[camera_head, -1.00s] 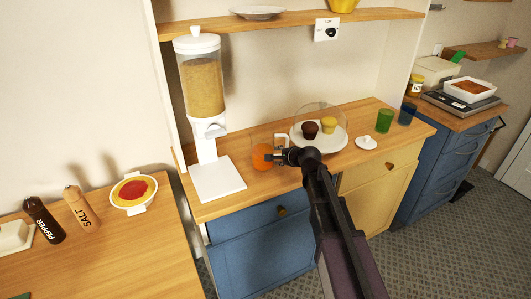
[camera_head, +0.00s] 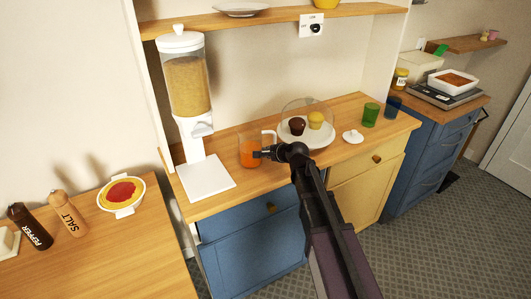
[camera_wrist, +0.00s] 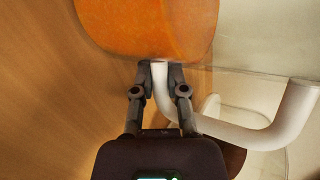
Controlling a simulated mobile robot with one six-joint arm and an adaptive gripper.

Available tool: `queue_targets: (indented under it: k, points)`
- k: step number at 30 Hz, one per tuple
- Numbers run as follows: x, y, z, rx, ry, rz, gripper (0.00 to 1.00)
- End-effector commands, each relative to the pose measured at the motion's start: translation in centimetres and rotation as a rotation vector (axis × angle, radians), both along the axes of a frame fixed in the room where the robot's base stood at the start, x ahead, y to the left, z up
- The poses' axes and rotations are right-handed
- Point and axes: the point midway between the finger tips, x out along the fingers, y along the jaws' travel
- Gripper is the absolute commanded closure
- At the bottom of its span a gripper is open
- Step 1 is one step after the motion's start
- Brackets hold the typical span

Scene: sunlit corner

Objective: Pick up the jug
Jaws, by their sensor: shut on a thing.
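The jug (camera_head: 247,158) is clear, holds orange liquid and has a white handle. In the head view it is on the wooden counter, right of the dispenser; whether its base touches the counter is hard to tell. My gripper (camera_head: 262,154) reaches it from the front right. In the wrist view the orange body of the jug (camera_wrist: 150,28) fills the top. My gripper (camera_wrist: 160,68) is shut on the jug's white handle (camera_wrist: 262,137), with the fingertips close under the orange body. The handle curves away to the right.
A dispenser (camera_head: 187,90) stands left of the jug. Just right is a plate (camera_head: 318,141) with two muffins under a clear cover. A small white lid (camera_head: 353,136), a green cup (camera_head: 370,114) and a blue cup (camera_head: 392,106) are farther right. A shelf (camera_head: 275,20) runs above.

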Motion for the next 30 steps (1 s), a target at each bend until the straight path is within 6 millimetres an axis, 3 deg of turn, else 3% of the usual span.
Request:
queue_targets:
  k: [26, 30]
  points:
    - [0.0, 0.1, 3.8, 0.003, 0.000, -0.001, 1.00]
    - [-1.5, -0.6, 3.6, 0.003, 0.000, -0.001, 1.00]
